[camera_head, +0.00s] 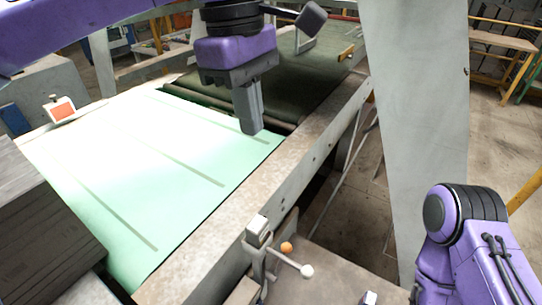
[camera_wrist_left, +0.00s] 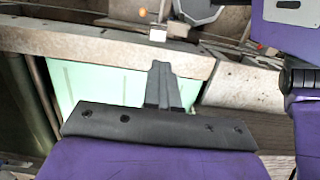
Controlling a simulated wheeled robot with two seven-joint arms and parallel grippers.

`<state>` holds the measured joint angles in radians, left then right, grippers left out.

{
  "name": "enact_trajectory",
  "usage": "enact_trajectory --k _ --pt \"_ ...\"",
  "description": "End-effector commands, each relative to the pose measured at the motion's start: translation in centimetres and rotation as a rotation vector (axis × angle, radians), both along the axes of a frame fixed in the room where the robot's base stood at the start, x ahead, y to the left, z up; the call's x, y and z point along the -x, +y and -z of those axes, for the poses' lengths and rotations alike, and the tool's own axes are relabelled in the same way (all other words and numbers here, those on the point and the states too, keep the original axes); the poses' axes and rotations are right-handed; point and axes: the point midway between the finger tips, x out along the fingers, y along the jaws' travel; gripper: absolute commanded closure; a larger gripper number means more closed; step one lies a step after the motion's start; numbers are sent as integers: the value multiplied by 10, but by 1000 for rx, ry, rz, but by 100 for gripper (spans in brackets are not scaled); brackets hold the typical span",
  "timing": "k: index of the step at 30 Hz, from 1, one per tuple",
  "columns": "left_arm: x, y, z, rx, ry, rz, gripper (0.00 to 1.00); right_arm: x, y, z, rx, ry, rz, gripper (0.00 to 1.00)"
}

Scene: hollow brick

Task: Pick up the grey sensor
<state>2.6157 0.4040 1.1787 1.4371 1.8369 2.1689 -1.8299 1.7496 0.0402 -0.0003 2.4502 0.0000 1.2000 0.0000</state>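My left gripper (camera_head: 251,130) points down over the right edge of the pale green sheet, near the dark rollers. Its fingers are together with nothing visible between them; they also show together in the left wrist view (camera_wrist_left: 160,66). I cannot tell for sure which thing is the grey sensor. A small grey block (camera_head: 312,17) sits on a bracket by the dark belt, up and right of the gripper and apart from it. Another small grey block (camera_head: 259,230) stands on the near frame by two knobs. My right gripper is out of view; only my right arm shows.
The pale green sheet (camera_head: 150,160) covers the table, bounded by a metal rail (camera_head: 290,150). A light grey post (camera_head: 420,110) stands at right. A box with an orange face (camera_head: 61,109) is at the left edge. Orange and white knobs (camera_head: 286,247) stick up in front.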

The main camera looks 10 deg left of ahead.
Motion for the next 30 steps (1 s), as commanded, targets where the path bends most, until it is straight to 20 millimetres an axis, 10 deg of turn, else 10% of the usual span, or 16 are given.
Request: enact_trajectory --k 13,21,30 --pt "2 9 -20 0 0 -21 100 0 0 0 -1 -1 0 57" --pt "1 8 -20 0 0 -20 20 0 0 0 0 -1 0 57" --pt "1 8 -21 0 -1 -19 20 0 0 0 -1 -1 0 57"
